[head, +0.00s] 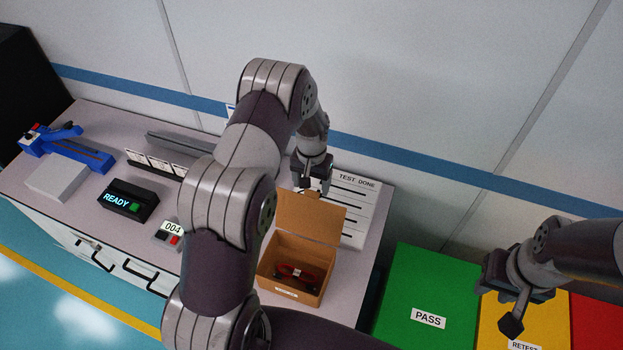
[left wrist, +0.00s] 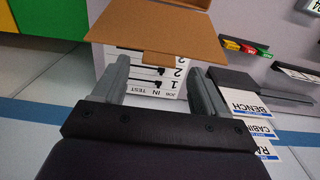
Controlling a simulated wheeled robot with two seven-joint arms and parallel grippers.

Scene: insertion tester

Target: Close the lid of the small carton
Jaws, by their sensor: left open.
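The small brown carton (head: 292,270) stands on the bench with a red and dark item (head: 296,272) inside. Its lid (head: 310,217) is up and open at the carton's far side. My left gripper (head: 312,186) is just above and behind the lid's top edge. In the left wrist view, the lid (left wrist: 155,30) with its tab lies ahead of the open, empty left fingers (left wrist: 159,66), its edge close to their tips. Whether they touch is unclear. My right gripper (head: 512,298) hangs over the yellow bin at the right; its jaw opening cannot be made out.
A "TEST DONE" sheet (head: 356,205) lies behind the carton. A black READY box (head: 129,200), a small 004 display (head: 171,231) and a blue clamp tool (head: 70,148) are on the bench's left. Green (head: 425,290), yellow (head: 490,325) and red (head: 598,325) bins stand at the right.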

